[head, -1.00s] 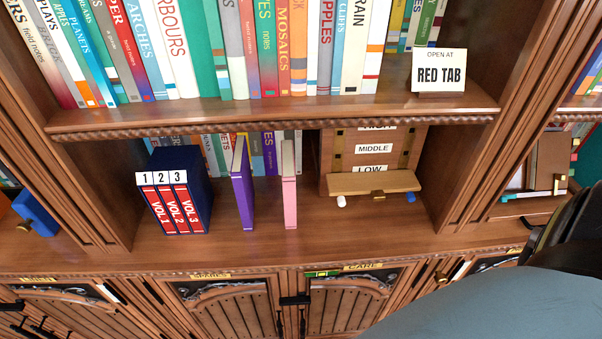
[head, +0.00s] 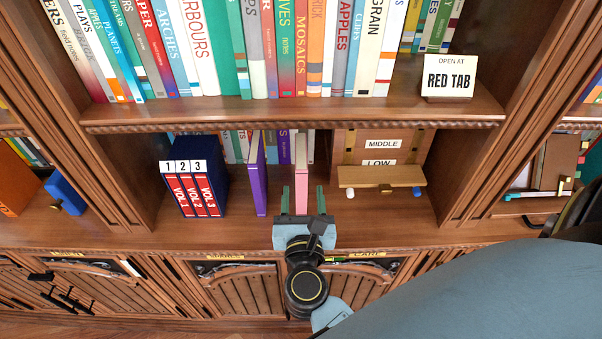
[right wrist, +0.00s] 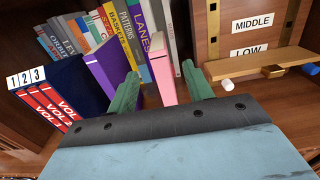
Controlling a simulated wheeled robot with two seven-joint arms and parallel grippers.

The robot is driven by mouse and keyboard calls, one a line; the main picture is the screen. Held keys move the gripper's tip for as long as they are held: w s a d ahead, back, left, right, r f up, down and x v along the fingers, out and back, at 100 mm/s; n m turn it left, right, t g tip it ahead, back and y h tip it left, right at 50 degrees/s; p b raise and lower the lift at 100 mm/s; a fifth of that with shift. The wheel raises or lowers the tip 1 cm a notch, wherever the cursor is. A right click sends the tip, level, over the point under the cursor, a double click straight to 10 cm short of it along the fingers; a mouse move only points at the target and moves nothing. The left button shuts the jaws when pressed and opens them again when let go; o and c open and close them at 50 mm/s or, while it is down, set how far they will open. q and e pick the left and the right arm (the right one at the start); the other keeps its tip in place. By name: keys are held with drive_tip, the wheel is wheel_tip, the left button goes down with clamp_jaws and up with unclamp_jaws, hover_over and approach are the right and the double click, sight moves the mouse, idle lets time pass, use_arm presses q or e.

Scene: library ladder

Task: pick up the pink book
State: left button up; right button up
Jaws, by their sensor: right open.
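The pink book (head: 301,165) stands upright, spine outward, on the lower shelf, to the right of a purple book (head: 258,180). My right gripper (head: 302,190) is in front of it, open, with its two green fingers on either side of the book's line. In the right wrist view the pink book (right wrist: 162,72) shows between the fingertips (right wrist: 160,82), nearer the left finger's side than the right shelf box. My left gripper is not in view.
A blue case with red volumes (head: 194,193) stands at left. A wooden box with a small ledge (head: 380,177) and MIDDLE and LOW labels stands close at right. The upper shelf edge (head: 290,118) overhangs the books. More books (right wrist: 120,35) stand behind.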

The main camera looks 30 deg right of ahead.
sight(301, 162)
drive_tip(key=p+x, duration=0.1)
drive_tip(key=x, duration=0.4)
drive_tip(key=shift+w+a, duration=0.1)
drive_tip(key=shift+f+p+x, duration=0.2)
drive_tip(key=shift+p+x, duration=0.05)
drive_tip(key=shift+x, duration=1.3)
drive_tip(key=shift+f+p+x, duration=0.2)
drive_tip(key=shift+x, duration=1.35)
drive_tip(key=shift+a, duration=0.1)
clamp_jaws()
